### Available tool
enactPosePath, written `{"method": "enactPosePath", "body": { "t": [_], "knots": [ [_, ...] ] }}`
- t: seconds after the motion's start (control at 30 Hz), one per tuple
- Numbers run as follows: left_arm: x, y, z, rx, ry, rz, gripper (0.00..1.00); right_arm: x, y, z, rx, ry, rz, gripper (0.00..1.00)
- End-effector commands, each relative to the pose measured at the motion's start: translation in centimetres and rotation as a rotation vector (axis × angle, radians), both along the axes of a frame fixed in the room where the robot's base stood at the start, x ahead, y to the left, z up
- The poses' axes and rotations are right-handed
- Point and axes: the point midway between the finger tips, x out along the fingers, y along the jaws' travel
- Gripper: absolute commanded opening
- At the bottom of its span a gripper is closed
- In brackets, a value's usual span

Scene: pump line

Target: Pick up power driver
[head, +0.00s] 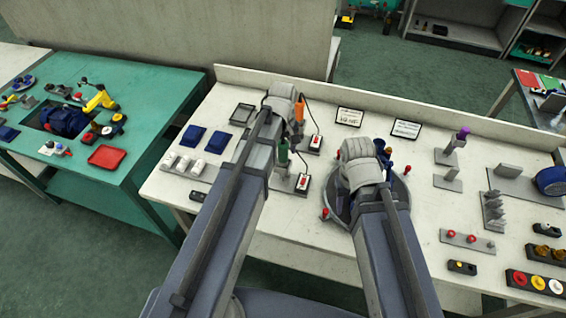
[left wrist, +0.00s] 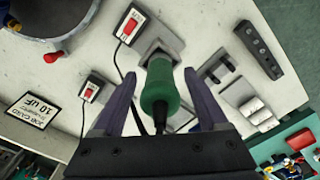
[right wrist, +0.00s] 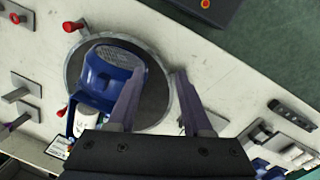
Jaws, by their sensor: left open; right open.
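A green-handled corded tool (left wrist: 160,88), seemingly a power driver, stands upright in a grey holder (left wrist: 165,45). In the head view its green handle (head: 283,153) shows beside my left arm. My left gripper (left wrist: 160,75) is open, with a finger on each side of the green handle, apart from it. A second tool with an orange body (head: 299,110) stands farther back, partly hidden by my left wrist. My right gripper (right wrist: 160,72) is open and empty above the round fixture (right wrist: 155,110), which holds a blue motor-like part (right wrist: 105,78).
Switch boxes with red rockers (head: 303,182) and cords stand right of the tools. Blue bins (head: 218,141) and white parts (head: 183,163) lie to the left. Red knobs (head: 407,169) ring the fixture. A green table (head: 150,90) stands at the left. The bench's front middle is clear.

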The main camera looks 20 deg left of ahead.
Motion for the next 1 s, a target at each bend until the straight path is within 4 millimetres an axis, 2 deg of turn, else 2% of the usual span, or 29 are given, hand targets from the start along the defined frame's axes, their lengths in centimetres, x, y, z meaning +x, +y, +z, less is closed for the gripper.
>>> {"method": "enactPosePath", "body": {
  "t": [0.17, 0.83, 1.0],
  "knots": [
    [-0.01, 0.01, 0.12, 0.000, 0.000, 0.000, 0.76, 0.00, 0.00, 0.12, 0.000, 0.000, 0.000, 0.50],
    [-0.01, 0.02, 0.11, 0.000, 0.000, 0.000, 0.01, 0.00, 0.00, 0.11, 0.000, 0.000, 0.000, 0.50],
    [-0.01, 0.02, 0.11, 0.000, 0.000, 0.000, 0.00, 0.00, 0.00, 0.11, 0.000, 0.000, 0.000, 0.50]
  ]
}}
